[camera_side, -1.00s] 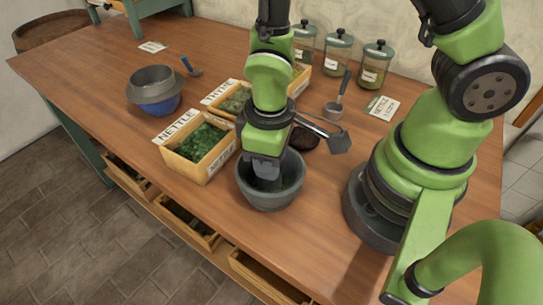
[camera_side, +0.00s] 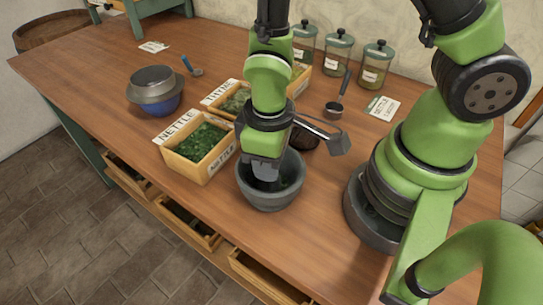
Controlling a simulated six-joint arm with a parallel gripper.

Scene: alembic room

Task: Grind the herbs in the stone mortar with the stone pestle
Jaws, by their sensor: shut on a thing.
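The grey stone mortar (camera_side: 271,198) stands on the wooden table near its front edge. Some dark green herbs (camera_side: 289,176) show inside it at the right. My gripper (camera_side: 264,172) points down into the mortar's mouth and is shut. The stone pestle is hidden by the gripper and the mortar wall, so I cannot make out its shape or whether it touches the bowl.
A wooden box labelled nettle (camera_side: 212,166) stands close left of the mortar, with another herb box (camera_side: 232,100) behind. A scoop (camera_side: 340,95), glass jars (camera_side: 337,54) and a card (camera_side: 384,107) lie further back. A blue bowl with a sieve (camera_side: 155,92) stands at left.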

